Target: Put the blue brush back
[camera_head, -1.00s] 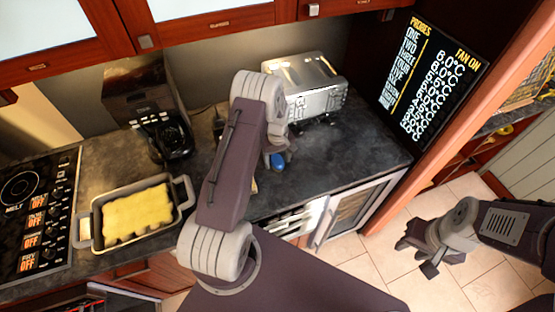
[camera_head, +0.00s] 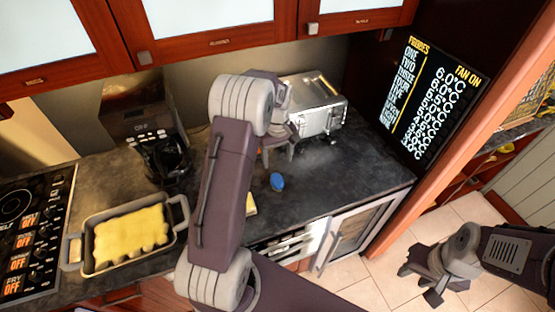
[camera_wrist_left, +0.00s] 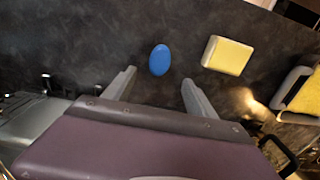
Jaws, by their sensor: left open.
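The blue brush (camera_head: 277,181) shows as a small blue oval on the dark countertop. In the left wrist view the blue brush (camera_wrist_left: 160,59) lies just beyond the fingertips, roughly centred between them. My left gripper (camera_head: 279,153) is open and empty, on the toaster side of the brush in the head view. Its two fingers (camera_wrist_left: 159,80) are spread wide in the wrist view; their height above the counter is hard to tell. My right gripper (camera_head: 420,284) is over the tiled floor at the lower right, its fingers apart and empty.
A yellow sponge-like block (camera_wrist_left: 227,55) lies beside the brush, mostly hidden by my arm in the head view (camera_head: 251,205). A silver toaster-like appliance (camera_head: 318,110) stands behind. A baking dish (camera_head: 183,212) and coffee machine (camera_head: 160,150) are left. Counter right of the brush is clear.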

